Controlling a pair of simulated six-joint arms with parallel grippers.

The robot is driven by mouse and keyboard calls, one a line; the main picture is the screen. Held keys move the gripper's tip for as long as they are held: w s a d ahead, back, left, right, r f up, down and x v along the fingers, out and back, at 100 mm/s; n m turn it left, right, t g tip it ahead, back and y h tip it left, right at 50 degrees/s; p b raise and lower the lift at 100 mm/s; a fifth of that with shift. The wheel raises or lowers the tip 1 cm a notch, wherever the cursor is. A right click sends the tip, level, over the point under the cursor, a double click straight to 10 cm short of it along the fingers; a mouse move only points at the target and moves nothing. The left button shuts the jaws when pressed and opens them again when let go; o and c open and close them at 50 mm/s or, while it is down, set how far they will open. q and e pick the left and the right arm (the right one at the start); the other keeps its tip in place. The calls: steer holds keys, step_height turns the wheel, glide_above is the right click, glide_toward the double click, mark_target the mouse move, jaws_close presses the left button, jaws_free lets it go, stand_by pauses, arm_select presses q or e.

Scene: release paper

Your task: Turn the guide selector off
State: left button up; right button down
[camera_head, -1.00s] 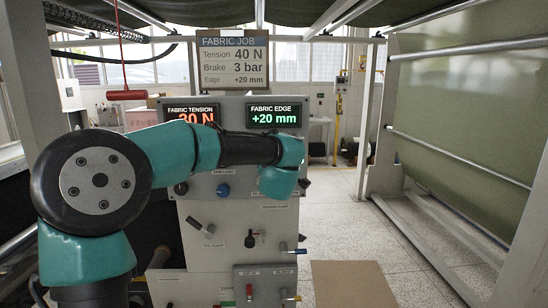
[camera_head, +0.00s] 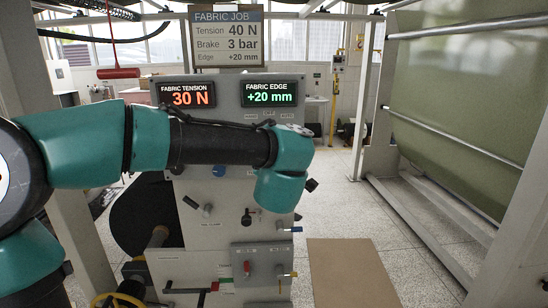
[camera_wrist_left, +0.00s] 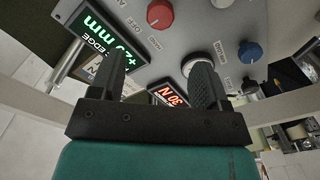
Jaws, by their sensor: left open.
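The guide selector seems to be the red knob (camera_wrist_left: 160,14) on the grey panel, with small labels beside it, one reading OFF. In the head view my arm hides this knob; OFF and AUTO labels show just above the arm. My left gripper (camera_wrist_left: 163,78) is open and empty in the wrist view, its two fingers pointing toward the panel, with the red knob beyond their tips. In the head view the gripper is mostly hidden behind my wrist. I cannot tell the knob's exact setting. My right gripper is not in view.
The fabric edge display (camera_head: 269,93) reads +20 mm; the fabric tension display (camera_head: 187,94) reads 30 N. A white-rimmed knob (camera_wrist_left: 196,60) and a blue knob (camera_wrist_left: 250,51) sit near the gripper. Several levers, including a black one (camera_head: 246,217), project lower down. A job sign (camera_head: 226,37) stands above.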

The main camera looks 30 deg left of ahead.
arm_select(q)
steer(key=v, duration=0.4)
stand_by(0.4)
steer(key=w+d+f+m+h, duration=0.1)
steer(key=w+f+m+h, duration=0.2)
steer(key=f, duration=0.5)
steer(key=w+d+f+m+h, duration=0.2)
steer(key=w+f+m, duration=0.15)
steer(key=f, duration=0.45)
step_height(320, 180, down, 20)
steer(key=d+m+g+h, duration=0.2)
steer(key=m+g+h, duration=0.1)
steer(key=m+h, duration=0.1)
steer(key=s+d+f+m+g+h, duration=0.1)
steer(key=s+f+g, duration=0.4)
steer(key=s+f, duration=0.5)
steer(key=s+d+f+m+g+h, duration=0.2)
steer(key=s+f+g, duration=0.4)
steer(key=s+f, duration=0.5)
step_height(320, 180, down, 6)
steer(key=shift+s+f+h, duration=0.1)
steer(key=shift+s+h, duration=0.25)
steer(key=shift+h, duration=0.55)
steer(key=shift+m, duration=0.25)
